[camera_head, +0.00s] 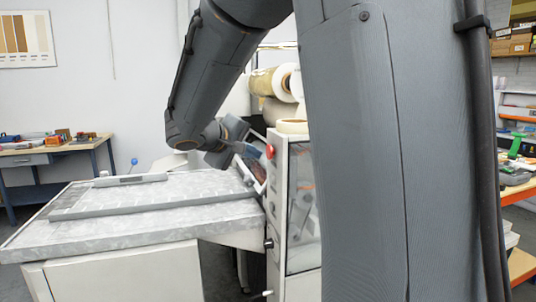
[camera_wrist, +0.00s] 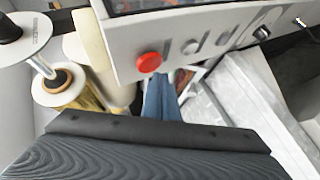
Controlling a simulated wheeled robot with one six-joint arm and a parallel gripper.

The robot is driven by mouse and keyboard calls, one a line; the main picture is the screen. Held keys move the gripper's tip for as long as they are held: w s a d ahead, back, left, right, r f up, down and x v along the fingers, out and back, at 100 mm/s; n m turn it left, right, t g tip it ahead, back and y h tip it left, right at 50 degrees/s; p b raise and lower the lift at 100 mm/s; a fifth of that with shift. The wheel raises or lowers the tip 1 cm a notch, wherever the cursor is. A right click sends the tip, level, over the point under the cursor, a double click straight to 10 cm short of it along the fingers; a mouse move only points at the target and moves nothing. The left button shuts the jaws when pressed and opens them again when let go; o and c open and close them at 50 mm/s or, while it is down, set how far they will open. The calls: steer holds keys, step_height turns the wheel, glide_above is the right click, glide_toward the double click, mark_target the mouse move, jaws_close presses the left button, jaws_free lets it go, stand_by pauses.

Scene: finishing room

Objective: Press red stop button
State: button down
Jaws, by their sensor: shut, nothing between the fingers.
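The red stop button (camera_head: 270,151) is a round red knob on the upper edge of the pale machine panel (camera_head: 278,190) in the head view. In the wrist view the red button (camera_wrist: 149,62) stands out from the pale panel (camera_wrist: 190,38), just above and slightly left of my fingertips. My gripper (camera_head: 260,151) is close to the button at its left in the head view. Its blue fingers also show in the wrist view (camera_wrist: 160,80), together and with nothing between them. I cannot tell whether the fingertips touch the button.
Rolls of film (camera_head: 268,82) stand behind the panel. They also show at the left of the wrist view (camera_wrist: 70,85). A grey machine bed (camera_head: 150,215) lies left of the panel. A workbench (camera_head: 40,155) stands at the far left, and shelves with boxes (camera_head: 512,42) at the right.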

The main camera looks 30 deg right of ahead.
steer(key=a, duration=0.2)
steer(key=w+a+b, duration=0.1)
steer(key=a, duration=0.2)
steer(key=shift+w, duration=0.2)
steer(key=shift+d, duration=0.1)
stand_by(0.8)
steer(key=s+a+f+g+y, duration=0.1)
steer(key=s+a+f+y, duration=0.3)
steer(key=s+f, duration=0.3)
steer(key=s+a+f+g+y, duration=0.2)
steer(key=s+a+f+y, duration=0.2)
steer(key=f, duration=0.7)
steer(key=s+a+f+m+g+y, duration=0.1)
steer(key=s+a+f+y, duration=0.2)
steer(key=s+a+f, duration=0.3)
steer(key=s+f, duration=0.4)
steer(key=s, duration=0.1)
steer(key=shift+s+a+g+y, duration=0.15)
steer(key=shift+a+g+y, duration=0.15)
steer(key=shift+a+y, duration=0.1)
steer(key=shift+f, duration=0.1)
